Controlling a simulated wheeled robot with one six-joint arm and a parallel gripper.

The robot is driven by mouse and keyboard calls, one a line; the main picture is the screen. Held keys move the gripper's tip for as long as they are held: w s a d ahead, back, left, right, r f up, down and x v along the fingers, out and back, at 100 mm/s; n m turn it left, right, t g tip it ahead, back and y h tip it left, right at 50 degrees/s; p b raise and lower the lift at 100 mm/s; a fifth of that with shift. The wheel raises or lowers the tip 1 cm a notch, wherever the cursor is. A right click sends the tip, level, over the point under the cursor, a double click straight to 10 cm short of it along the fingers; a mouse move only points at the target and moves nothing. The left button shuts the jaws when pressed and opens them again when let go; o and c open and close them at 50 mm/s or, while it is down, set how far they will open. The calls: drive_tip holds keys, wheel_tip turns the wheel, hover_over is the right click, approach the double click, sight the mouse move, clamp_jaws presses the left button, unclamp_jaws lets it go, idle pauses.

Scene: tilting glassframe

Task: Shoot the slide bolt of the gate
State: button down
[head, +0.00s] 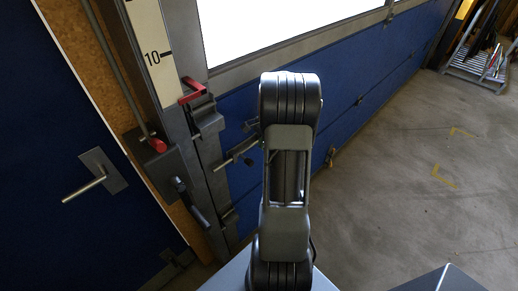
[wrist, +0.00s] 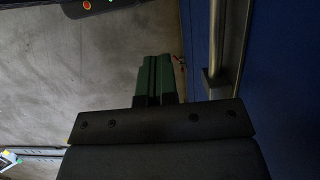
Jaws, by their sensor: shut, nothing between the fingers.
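The blue gate (head: 240,113) runs along the left and back in the head view, with a window in its upper part. A metal rod with a dark knob, which looks like the slide bolt (head: 236,154), sits at its left edge beside the grey post. Part of it may be hidden behind my arm. My gripper (wrist: 155,75) shows in the wrist view with its green fingers shut together and empty. It is apart from the blue panel (wrist: 275,70) on the right. In the head view my arm hides the gripper.
A grey post with red levers (head: 193,91) stands left of the gate. A blue door with a metal handle (head: 87,188) is at far left. A vertical metal bar (wrist: 215,40) is right of my fingers in the wrist view. The concrete floor (head: 400,160) at right is largely clear.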

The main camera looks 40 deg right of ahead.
drive_tip(key=b+v, duration=0.1)
drive_tip(key=v, duration=0.8)
drive_tip(key=shift+a, duration=0.2)
drive_tip(key=s+a+r+n+t+h, duration=0.1)
drive_tip(key=s+a+n, duration=0.2)
drive_tip(key=a, duration=0.6)
drive_tip(key=s+a+r+n+t+h, duration=0.1)
drive_tip(key=s+a+n+t, duration=0.1)
drive_tip(key=a+n, duration=0.6)
drive_tip(key=s+a+r+n+t+h, duration=0.1)
drive_tip(key=s+a+n, duration=0.3)
drive_tip(key=a, duration=0.8)
drive_tip(key=shift+r+n+t, duration=0.4)
drive_tip(key=shift+r+n, duration=0.15)
drive_tip(key=shift+n, duration=0.65)
